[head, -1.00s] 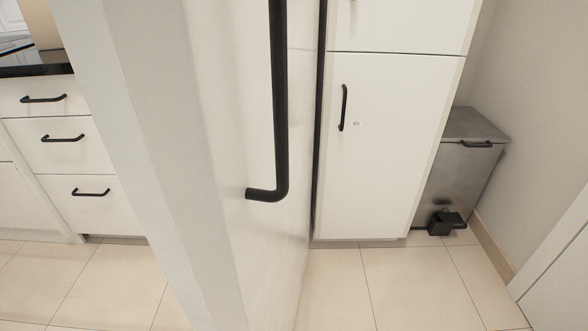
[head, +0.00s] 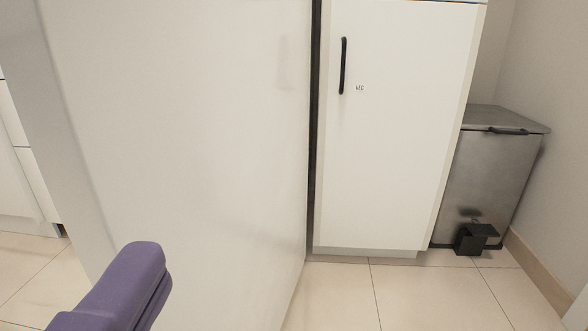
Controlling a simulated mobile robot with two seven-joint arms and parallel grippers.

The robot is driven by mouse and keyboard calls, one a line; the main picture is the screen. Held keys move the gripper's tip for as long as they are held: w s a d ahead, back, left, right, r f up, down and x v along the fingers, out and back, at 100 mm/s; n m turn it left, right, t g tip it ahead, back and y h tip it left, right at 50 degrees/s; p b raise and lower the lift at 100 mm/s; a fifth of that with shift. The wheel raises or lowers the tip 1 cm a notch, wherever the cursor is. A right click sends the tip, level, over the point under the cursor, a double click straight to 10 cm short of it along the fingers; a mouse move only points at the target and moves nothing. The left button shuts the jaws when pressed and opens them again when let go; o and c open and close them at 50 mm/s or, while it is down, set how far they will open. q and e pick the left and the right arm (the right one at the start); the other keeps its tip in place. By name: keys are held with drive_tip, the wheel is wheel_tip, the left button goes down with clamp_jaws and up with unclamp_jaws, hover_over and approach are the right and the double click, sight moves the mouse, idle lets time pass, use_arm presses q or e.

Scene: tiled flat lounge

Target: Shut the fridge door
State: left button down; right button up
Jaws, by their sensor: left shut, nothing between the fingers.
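The fridge door (head: 200,130) is a large white panel that fills the left and middle of the head view. It stands swung out towards me, with its thick pale free edge on the left and its far side by a dark vertical gap next to the white cabinet. Its handle is not in view. My left gripper (head: 148,262), with purple fingers, is at the lower left in front of the door's face, shut and empty. I cannot tell if it touches the door. My right gripper is not in view.
A tall white cabinet (head: 395,140) with a black handle stands right of the door. A metal pedal bin (head: 490,175) stands in the corner by the wall. White drawers (head: 30,170) show at the far left. The tiled floor (head: 410,295) at the lower right is clear.

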sight(147, 170)
use_arm(q)
drive_tip(key=w+a, duration=0.1)
drive_tip(key=w, duration=0.2)
drive_tip(key=w+a, duration=0.1)
drive_tip(key=w, duration=0.3)
drive_tip(key=w+a, duration=0.1)
drive_tip(key=w, duration=0.2)
drive_tip(key=shift+w+a, duration=0.25)
drive_tip(key=shift+w, duration=0.05)
drive_tip(key=shift+a+r, duration=0.1)
drive_tip(key=shift+a, duration=0.4)
drive_tip(key=shift+w, duration=0.1)
drive_tip(key=shift+a, duration=0.1)
